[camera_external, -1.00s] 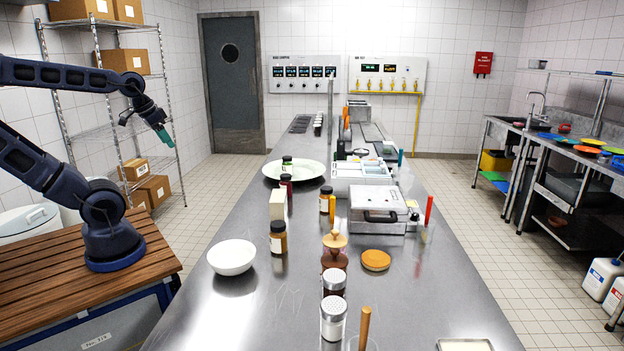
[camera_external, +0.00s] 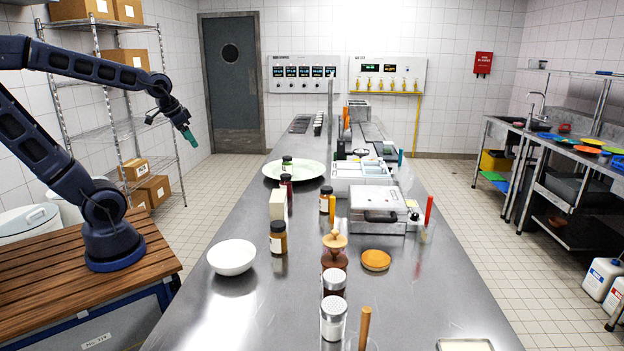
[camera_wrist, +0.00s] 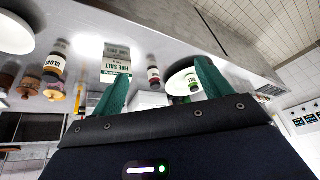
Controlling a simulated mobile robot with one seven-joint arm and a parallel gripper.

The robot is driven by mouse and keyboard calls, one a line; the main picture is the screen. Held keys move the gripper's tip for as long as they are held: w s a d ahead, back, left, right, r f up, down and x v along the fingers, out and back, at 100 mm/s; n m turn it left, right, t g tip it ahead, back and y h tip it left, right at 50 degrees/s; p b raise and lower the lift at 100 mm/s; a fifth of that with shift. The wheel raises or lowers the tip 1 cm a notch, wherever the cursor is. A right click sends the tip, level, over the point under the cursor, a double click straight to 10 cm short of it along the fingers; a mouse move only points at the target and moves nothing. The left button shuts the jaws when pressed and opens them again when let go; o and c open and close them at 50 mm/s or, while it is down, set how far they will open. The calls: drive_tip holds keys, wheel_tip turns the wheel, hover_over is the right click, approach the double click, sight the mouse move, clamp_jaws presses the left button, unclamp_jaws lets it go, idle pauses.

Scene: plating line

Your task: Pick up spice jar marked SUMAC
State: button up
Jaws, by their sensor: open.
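Several labelled jars stand on the steel table. A dark red jar (camera_external: 286,188) stands behind the pale box; it also shows between my fingers in the wrist view (camera_wrist: 153,72). Its label is too small to read, so I cannot confirm SUMAC. An amber jar (camera_external: 278,237) reads CLOVE in the wrist view (camera_wrist: 54,66). Another amber jar (camera_external: 326,200) is to the right. A green jar (camera_external: 287,164) is at the large plate. My gripper (camera_external: 187,134) is open and empty, in the air left of the table; its green fingers spread in the wrist view (camera_wrist: 162,72).
A pale FINE SALT box (camera_external: 277,205) stands just in front of the dark red jar. A white bowl (camera_external: 232,258) is nearer, and a large plate (camera_external: 308,170) is behind. Shakers (camera_external: 333,318) and a metal case (camera_external: 378,209) stand further right.

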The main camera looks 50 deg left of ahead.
drive_tip(key=w+d+f+m, duration=0.1)
drive_tip(key=w+f, duration=0.2)
drive_tip(key=w, duration=0.4)
drive_tip(key=w+d+f+m, duration=0.1)
drive_tip(key=w+f, duration=0.1)
drive_tip(key=w, duration=0.5)
drive_tip(key=m+t+h, duration=0.1)
drive_tip(key=h, duration=0.2)
approach(286, 184)
drive_tip(key=w+a, duration=0.1)
drive_tip(key=a, duration=0.1)
drive_tip(key=shift+m, duration=0.3)
drive_tip(key=shift+x, duration=5.6)
drive_tip(key=shift+a, duration=0.15)
drive_tip(key=c, duration=1.2)
